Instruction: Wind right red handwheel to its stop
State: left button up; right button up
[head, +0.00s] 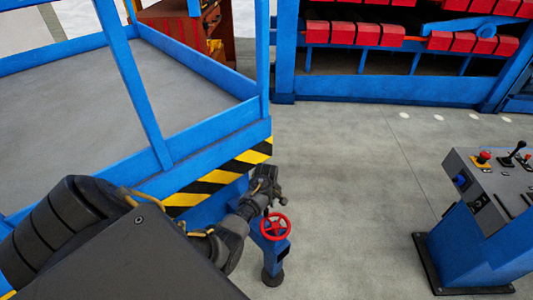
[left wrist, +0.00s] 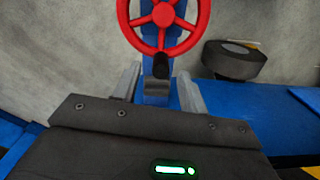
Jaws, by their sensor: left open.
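A red spoked handwheel (head: 275,227) sits on top of a short blue post (head: 272,252) in the lower middle of the head view. It is the only handwheel I see. My left gripper (head: 266,183) is just above and behind it in the picture. In the left wrist view, the handwheel (left wrist: 163,14) is at the top, its upper rim cut off. The open fingers of my left gripper (left wrist: 160,84) point toward its lower rim. A dark knob (left wrist: 161,66) shows just below the rim, between the fingers; I cannot tell whether they touch it. My right gripper is out of view.
A blue railed platform (head: 215,178) with a black-and-yellow striped edge stands close on the left. A grey-topped control console (head: 490,180) stands at the right. A blue rack with red blocks (head: 390,90) is at the back. The grey floor between is clear.

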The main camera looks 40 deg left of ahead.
aim_at(266, 209)
pick_arm(q)
jog(key=shift+f, duration=1.6)
grip_shut()
